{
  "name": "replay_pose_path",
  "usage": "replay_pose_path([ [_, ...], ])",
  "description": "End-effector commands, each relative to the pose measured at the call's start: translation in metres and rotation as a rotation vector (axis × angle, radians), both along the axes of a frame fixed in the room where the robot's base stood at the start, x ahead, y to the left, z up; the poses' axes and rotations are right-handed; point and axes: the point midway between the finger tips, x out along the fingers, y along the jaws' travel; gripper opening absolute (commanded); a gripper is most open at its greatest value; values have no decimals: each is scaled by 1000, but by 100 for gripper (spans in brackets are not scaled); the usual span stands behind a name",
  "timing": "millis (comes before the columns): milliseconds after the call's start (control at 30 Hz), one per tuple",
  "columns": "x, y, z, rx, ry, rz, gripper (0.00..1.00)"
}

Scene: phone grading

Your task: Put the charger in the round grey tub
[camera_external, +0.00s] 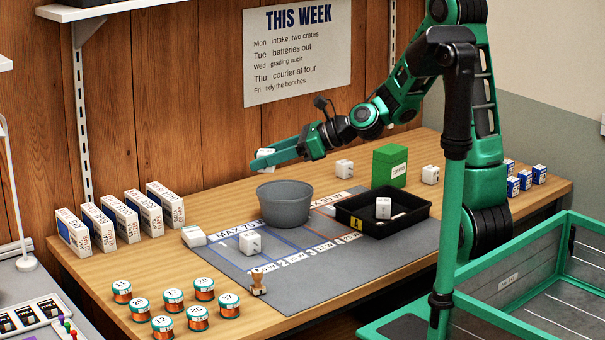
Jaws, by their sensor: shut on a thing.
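The round grey tub (285,210) stands on the grey mat, open side up. My gripper (267,160) is shut on a small white charger (265,153) and holds it in the air. In the picture, they are above the tub's rim and a little to its left. The green fingers hide part of the charger. The inside of the tub shows only in part, and I see nothing in it.
Other white blocks stand around: two on the left (250,243) (193,236), two at the back (344,168) (430,175), one in the black tray (430,217). A green box (390,165) stands behind the tray. Several labelled tins (173,300) stand in front.

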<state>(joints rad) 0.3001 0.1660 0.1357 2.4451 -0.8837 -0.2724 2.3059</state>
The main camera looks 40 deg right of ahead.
Motion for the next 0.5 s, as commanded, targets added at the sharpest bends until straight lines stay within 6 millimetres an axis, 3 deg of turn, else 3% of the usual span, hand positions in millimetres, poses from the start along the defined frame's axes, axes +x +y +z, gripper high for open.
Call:
replay_pose_path([
  [500, 50, -80, -58, 2, 3, -2, 21],
])
